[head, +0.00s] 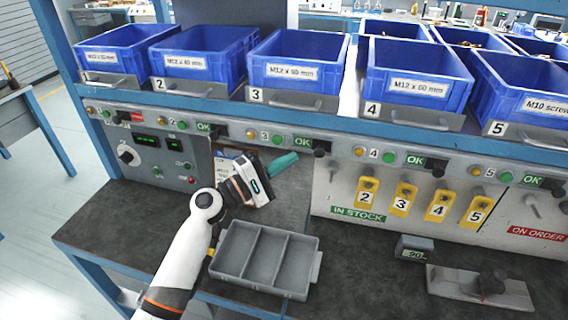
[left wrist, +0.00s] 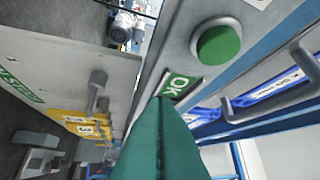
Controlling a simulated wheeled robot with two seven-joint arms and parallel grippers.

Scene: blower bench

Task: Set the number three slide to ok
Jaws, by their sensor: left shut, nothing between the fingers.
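The number three slide is a black knob (head: 320,147) on the grey rail under bin 3. It sits at the right of its slot, and a green OK label (head: 303,143) shows to its left. In the left wrist view the OK label (left wrist: 178,86) shows just past the fingertips, near the green button (left wrist: 218,44); the knob is hidden there. My left gripper (head: 295,156) is shut and empty, its green fingers pointing right, just below and left of the knob. I cannot tell whether they touch it. My right gripper is not in view.
Slide one (head: 122,117) sits left, with red showing. Slides two, four and five show OK. Blue bins stand above the rail. Yellow number tags (head: 403,199) hang on the panel at right.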

